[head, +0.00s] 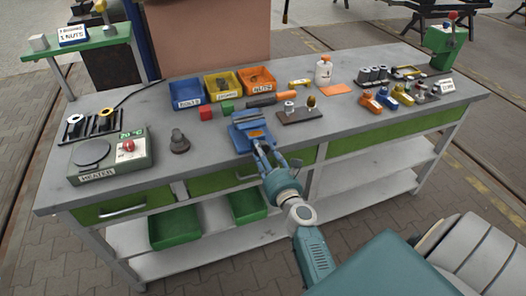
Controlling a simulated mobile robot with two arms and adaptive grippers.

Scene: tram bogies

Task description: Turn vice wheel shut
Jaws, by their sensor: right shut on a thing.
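The blue vice (248,121) stands on the grey workbench near its front edge, around the middle of the picture. My right gripper (264,152) reaches in from the front and is shut at the front of the vice, on the vice wheel. The fingers hide most of the wheel, so how far it is turned cannot be seen. The gap between the vice jaws is too small to tell. My left gripper is not in view.
On the workbench (330,125), blue, yellow and orange bins (256,78) stand behind the vice. A dark block with small parts (298,115) lies close to its right, a dark round part (179,142) to its left. The heater (110,160) is at far left.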

